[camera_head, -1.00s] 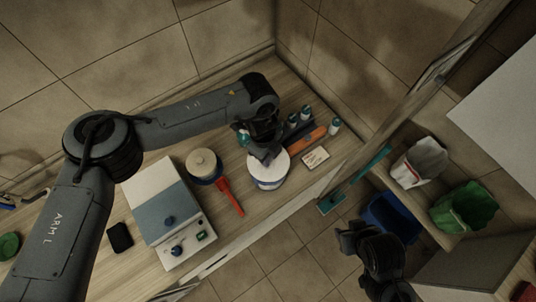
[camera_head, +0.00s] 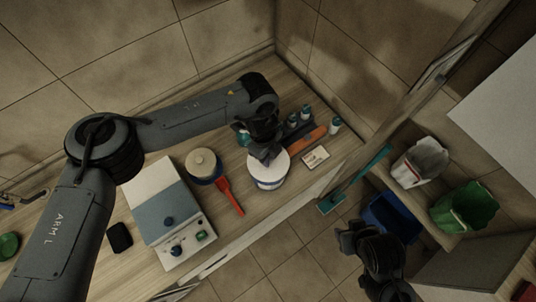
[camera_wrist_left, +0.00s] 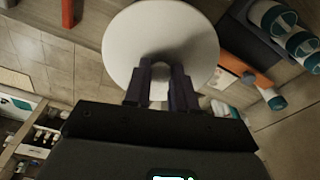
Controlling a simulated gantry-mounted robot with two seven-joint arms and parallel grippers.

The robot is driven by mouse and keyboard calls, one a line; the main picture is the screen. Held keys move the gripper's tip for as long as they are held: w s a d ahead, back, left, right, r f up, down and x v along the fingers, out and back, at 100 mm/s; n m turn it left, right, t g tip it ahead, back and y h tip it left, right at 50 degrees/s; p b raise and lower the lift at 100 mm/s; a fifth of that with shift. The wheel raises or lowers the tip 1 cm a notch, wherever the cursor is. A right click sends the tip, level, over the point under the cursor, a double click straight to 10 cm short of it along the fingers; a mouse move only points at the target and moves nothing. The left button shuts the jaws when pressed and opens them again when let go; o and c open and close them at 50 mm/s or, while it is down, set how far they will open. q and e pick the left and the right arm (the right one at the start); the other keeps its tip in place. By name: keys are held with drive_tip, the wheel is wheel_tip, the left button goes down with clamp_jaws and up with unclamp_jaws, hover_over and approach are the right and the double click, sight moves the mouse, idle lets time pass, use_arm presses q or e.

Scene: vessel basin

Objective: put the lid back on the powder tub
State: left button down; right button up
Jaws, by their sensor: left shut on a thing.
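The powder tub (camera_head: 268,184) is a white round tub with a blue band, upright on the wooden counter in the head view. A white round disc, the lid (camera_head: 272,165), shows at its top. In the left wrist view the lid (camera_wrist_left: 160,30) is a large pale disc just past my fingertips. My left gripper (camera_head: 264,155) is over the tub's far edge, and it shows in the wrist view (camera_wrist_left: 162,72) shut on the lid's near part. I cannot tell whether the lid touches the rim. My right gripper (camera_head: 350,236) is away from the counter; its jaws are unclear.
Left of the tub are a beige-topped jar (camera_head: 202,163), a red scoop-like tool (camera_head: 230,197) and a blue-and-white device (camera_head: 168,215). Right of it are a white card (camera_head: 315,157), an orange-handled tool (camera_head: 308,140) and several small bottles (camera_head: 335,125). A frame edge (camera_head: 265,238) borders the counter.

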use_arm(q)
drive_tip(key=shift+c, duration=1.8)
unclamp_jaws()
drive_tip(key=shift+r, duration=0.1)
drive_tip(key=shift+r+p, duration=1.1)
drive_tip(key=shift+r, duration=0.3)
drive_tip(key=shift+r+p, duration=1.4)
drive_tip(key=shift+r, duration=0.6)
clamp_jaws()
